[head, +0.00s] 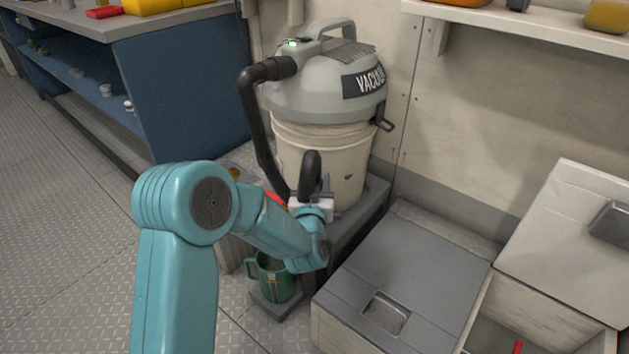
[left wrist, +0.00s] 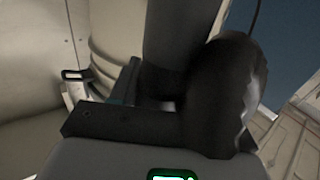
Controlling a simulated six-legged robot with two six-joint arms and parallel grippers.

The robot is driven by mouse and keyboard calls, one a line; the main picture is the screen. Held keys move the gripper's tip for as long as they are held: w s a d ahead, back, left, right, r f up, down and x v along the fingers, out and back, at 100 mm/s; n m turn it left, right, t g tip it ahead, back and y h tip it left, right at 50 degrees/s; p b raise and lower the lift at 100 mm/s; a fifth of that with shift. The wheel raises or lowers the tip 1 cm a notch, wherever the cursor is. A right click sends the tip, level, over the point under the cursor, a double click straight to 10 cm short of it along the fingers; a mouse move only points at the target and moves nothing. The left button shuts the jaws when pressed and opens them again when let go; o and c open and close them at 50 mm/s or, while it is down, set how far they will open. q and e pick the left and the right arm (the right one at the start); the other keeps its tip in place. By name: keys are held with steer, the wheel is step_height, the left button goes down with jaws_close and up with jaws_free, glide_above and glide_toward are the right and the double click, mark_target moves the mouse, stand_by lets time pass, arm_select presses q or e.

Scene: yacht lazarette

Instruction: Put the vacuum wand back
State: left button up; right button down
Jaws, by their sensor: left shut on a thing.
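The vacuum (head: 325,90) has a grey domed head on a pale bucket and stands on a low dark platform. A black hose (head: 252,125) runs from its head down behind my arm. My left gripper (head: 311,192) is in front of the bucket, shut on a black tubular piece that appears to be the vacuum wand (head: 310,165). In the left wrist view the wand (left wrist: 230,95) is large and dark, lying at the fingers of the gripper (left wrist: 150,120). Its far end and any holder are hidden or cannot be made out. My right gripper is not in view.
A green mug (head: 272,278) stands on a small low step just below my left forearm. A grey-lidded locker (head: 405,265) and an open pale bin (head: 540,320) are at the right. A blue shelf unit (head: 185,95) stands at the back left. The floor (head: 60,230) at left is clear.

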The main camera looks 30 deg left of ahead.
arm_select(q)
steer(key=shift+f, duration=0.25)
stand_by(0.5)
steer(key=o, duration=1.1)
steer(key=shift+f, duration=0.1)
